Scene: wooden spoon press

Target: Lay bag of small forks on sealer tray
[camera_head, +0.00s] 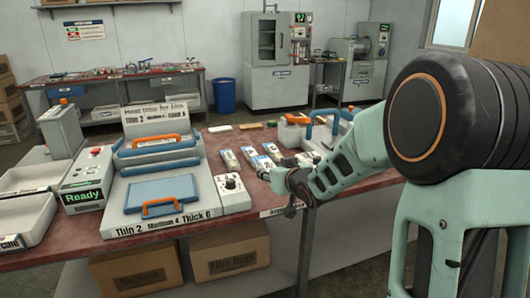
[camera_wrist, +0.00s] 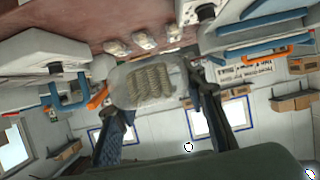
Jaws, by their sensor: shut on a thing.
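A clear bag of small pale wooden forks (camera_wrist: 150,82) is in the wrist view, held between the two dark fingers of my gripper (camera_wrist: 148,92). The forks lie stacked in rows in the bag. In the head view my gripper (camera_head: 291,196) is at the table's front edge, right of the sealer; the arm partly hides it, and the held bag is hard to make out there. The sealer (camera_head: 130,222) has a blue tray panel (camera_head: 150,190) with an orange handle on its bed. Nothing lies on that panel. My gripper is apart from it.
A control box with a knob (camera_head: 231,184) stands between the blue panel and my gripper. A green "Ready" box (camera_head: 86,190) and white trays (camera_head: 28,213) are at the left.

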